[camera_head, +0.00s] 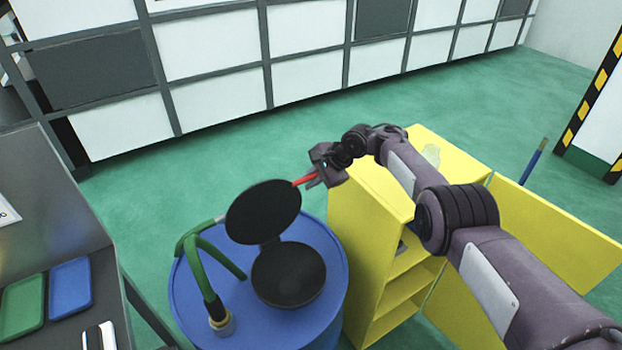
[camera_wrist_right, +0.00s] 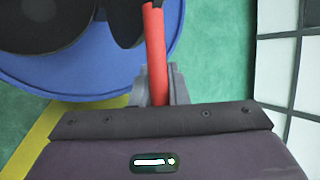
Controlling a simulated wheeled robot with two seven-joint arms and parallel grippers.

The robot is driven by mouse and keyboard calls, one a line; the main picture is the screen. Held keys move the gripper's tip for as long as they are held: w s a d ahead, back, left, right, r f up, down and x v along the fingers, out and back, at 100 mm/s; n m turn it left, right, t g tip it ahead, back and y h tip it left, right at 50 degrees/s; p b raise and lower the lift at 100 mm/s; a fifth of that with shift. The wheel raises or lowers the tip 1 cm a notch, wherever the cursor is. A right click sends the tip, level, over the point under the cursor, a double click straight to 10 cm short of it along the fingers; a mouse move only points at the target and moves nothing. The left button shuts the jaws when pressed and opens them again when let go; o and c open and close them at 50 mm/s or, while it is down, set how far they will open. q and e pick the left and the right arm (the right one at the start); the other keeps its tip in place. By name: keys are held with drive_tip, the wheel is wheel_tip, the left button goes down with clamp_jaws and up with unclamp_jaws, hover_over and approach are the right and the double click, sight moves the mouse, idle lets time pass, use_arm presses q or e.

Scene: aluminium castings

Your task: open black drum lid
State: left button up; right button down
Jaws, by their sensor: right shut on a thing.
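The black drum lid (camera_head: 263,211) stands tilted up, hinged above a round black opening piece (camera_head: 288,275) on top of the blue drum (camera_head: 190,295). A red handle (camera_head: 304,180) sticks out from the lid's upper right edge. My right gripper (camera_head: 317,177) is shut on this red handle, to the right of the lid. In the right wrist view the red handle (camera_wrist_right: 156,50) runs up from between the fingers (camera_wrist_right: 158,88), with black round shapes and the blue drum (camera_wrist_right: 95,75) beyond. My left gripper is not in view.
A green hose (camera_head: 205,268) rises from the drum top left of the lid. A yellow cabinet (camera_head: 370,215) with open doors stands right of the drum, under my right arm. A grey bench with green (camera_head: 22,303) and blue (camera_head: 70,288) trays is at left. Green floor lies clear behind.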

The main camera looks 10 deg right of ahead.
drive_tip(key=shift+s+f, duration=0.2)
drive_tip(key=shift+f, duration=0.25)
drive_tip(key=c, duration=1.6)
unclamp_jaws()
drive_tip(key=shift+o, duration=1)
drive_tip(key=shift+w+r, duration=0.15)
drive_tip(key=shift+w, duration=0.1)
drive_tip(key=shift+r, duration=0.1)
drive_tip(key=p+v, duration=0.3)
drive_tip(key=v, duration=0.4)
drive_tip(key=shift+r, duration=0.2)
drive_tip(key=shift+d, duration=0.15)
